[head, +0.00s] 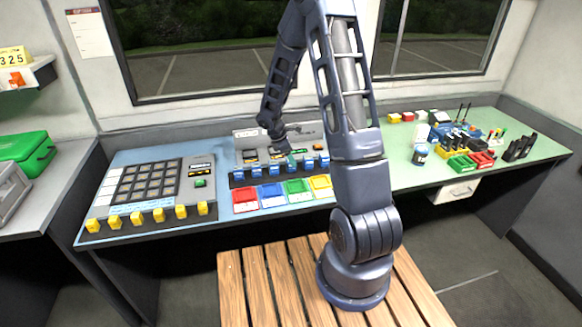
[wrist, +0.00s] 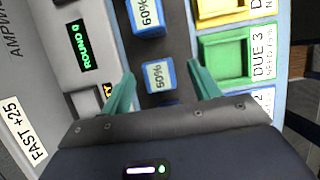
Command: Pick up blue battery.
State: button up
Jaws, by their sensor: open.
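A blue battery (wrist: 158,76) with a white label reading 60% sits in a dark rack, between the two teal fingers of my gripper (wrist: 160,70) in the wrist view. Gaps show on both sides of it, so the fingers are open and not closed on it. A second blue battery (wrist: 148,17) marked 60% sits further along the same rack. In the head view, a row of blue batteries (head: 254,172) stands along the front of the grey console, and my gripper (head: 291,158) is over that row. The lower part of the near battery is hidden by my gripper body.
Red (head: 245,197), blue (head: 271,194), green (head: 297,188) and yellow (head: 320,184) trays lie in front of the row. A panel with yellow batteries (head: 137,218) is to the left. The green tray marked DUE 3 (wrist: 225,58) is close beside the right finger.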

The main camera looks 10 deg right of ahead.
jog(key=x, duration=0.4)
jog(key=shift+w+a+f, duration=0.15)
jog(key=shift+f, duration=0.2)
jog(key=c, duration=1.2)
jog(key=shift+o, duration=0.2)
jog(key=shift+r, duration=0.15)
notch_tip(320, 180, up, 20)
